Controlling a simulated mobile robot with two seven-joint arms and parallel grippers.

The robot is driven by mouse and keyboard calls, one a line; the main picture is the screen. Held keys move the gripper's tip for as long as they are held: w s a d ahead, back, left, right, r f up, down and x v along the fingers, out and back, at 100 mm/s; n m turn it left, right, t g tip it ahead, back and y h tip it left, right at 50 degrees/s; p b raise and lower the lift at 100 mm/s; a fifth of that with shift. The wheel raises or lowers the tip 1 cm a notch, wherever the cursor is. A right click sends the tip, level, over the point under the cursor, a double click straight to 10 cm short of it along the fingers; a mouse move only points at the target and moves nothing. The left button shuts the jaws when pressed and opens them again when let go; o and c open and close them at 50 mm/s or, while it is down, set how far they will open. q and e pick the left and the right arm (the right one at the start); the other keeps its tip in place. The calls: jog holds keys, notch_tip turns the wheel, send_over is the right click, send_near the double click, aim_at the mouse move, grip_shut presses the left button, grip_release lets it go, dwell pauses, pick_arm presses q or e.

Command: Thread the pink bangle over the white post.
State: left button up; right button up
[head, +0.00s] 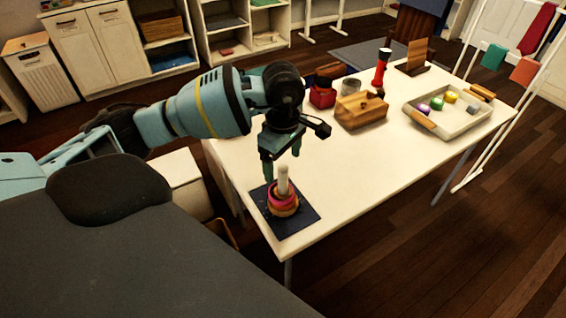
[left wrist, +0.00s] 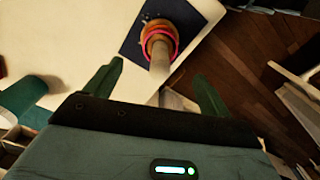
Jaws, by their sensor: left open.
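The white post (head: 283,178) stands upright on a dark blue mat (head: 298,223) near the table's front left corner. The pink bangle (head: 274,206) is around the post, low down, with an orange-brown ring (head: 290,209) right by it. In the left wrist view the pink bangle (left wrist: 163,33) also circles the post (left wrist: 160,62). My left gripper (head: 281,157) is just above the post, pointing down. It is open, and nothing is held between its fingers. My right gripper is not in view.
A wooden box (head: 360,110), a red box (head: 322,96), a grey cup (head: 351,86) and a red flashlight (head: 381,68) stand farther back on the white table (head: 355,180). A tray (head: 446,130) with several coloured items is at the right. The table's middle is clear.

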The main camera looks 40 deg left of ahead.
pick_arm(q)
notch_tip(320, 180, up, 5)
jog(key=shift+r, duration=0.65)
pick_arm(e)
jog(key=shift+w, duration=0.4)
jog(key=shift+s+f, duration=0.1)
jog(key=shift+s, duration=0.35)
